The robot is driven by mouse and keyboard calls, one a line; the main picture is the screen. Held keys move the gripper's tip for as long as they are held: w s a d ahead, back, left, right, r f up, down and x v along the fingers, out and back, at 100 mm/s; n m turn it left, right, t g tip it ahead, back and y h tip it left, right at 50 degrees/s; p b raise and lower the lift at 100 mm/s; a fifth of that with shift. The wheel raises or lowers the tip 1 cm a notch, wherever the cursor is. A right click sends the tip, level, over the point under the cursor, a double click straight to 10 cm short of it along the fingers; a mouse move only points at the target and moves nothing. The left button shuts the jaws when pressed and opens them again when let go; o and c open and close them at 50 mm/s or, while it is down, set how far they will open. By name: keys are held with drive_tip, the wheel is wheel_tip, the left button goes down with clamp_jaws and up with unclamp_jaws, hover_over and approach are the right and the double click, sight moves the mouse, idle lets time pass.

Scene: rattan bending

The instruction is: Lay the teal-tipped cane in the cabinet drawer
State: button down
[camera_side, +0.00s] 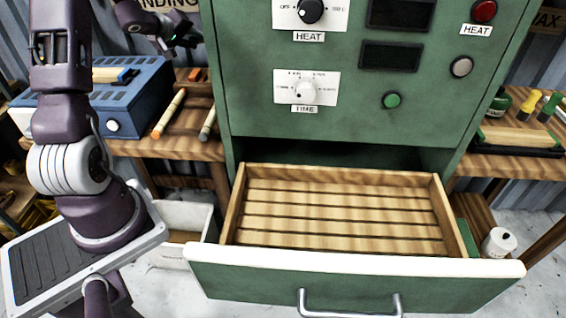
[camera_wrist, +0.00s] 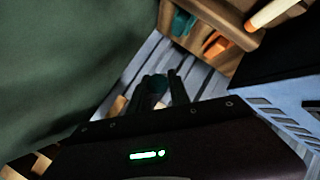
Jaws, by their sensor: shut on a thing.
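My gripper (camera_wrist: 166,88) is shut on a cane whose dark teal tip (camera_wrist: 155,83) shows end-on between the fingers in the wrist view. The rest of this cane is mostly hidden. In the side view my gripper (camera_side: 186,40) is at the top left, left of the cabinet front, above the workbench; the held cane cannot be made out there. The cabinet drawer (camera_side: 340,264) is pulled open below the green cabinet (camera_side: 355,100). Its slatted wooden floor is bare.
An orange-tipped cane (camera_side: 171,110) and a dark-tipped cane (camera_side: 208,122) lie on the workbench left of the cabinet. A blue box (camera_side: 140,95) stands beside them. In the wrist view, a wooden rack (camera_wrist: 235,20) holds teal and orange pieces. A white roll (camera_side: 498,243) is right of the drawer.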

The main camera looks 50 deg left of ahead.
wheel_tip(320, 180, up, 4)
drive_tip(key=shift+f, duration=0.1)
approach(206, 83)
drive_tip(key=w, duration=0.1)
drive_tip(key=w+f, duration=0.1)
drive_tip(key=w, duration=0.1)
drive_tip(key=w+a+f, duration=0.1)
drive_tip(key=shift+w, duration=0.25)
drive_tip(key=s+d+r+m+y, duration=0.4)
drive_tip(key=d+m, duration=0.1)
drive_tip(key=m, duration=0.3)
drive_tip(key=shift+g, duration=0.3)
drive_tip(key=x, duration=1.1)
drive_tip(key=shift+s+a+r, duration=0.1)
drive_tip(key=shift+a, duration=0.4)
drive_tip(key=shift+w+a, duration=0.2)
drive_tip(key=shift+a, duration=0.05)
wheel_tip(206, 83, up, 9)
drive_tip(key=shift+s+d+r, duration=0.1)
drive_tip(key=shift+d+r, duration=0.05)
drive_tip(key=shift+r, duration=0.05)
drive_tip(key=s+d+r+m+h, duration=0.1)
drive_tip(key=s+d+r, duration=1.1)
drive_tip(key=s+r, duration=0.3)
wheel_tip(206, 83, up, 2)
drive_tip(key=shift+s+d+r, duration=0.2)
drive_tip(key=shift+s+r, duration=0.05)
drive_tip(key=shift+s, duration=0.1)
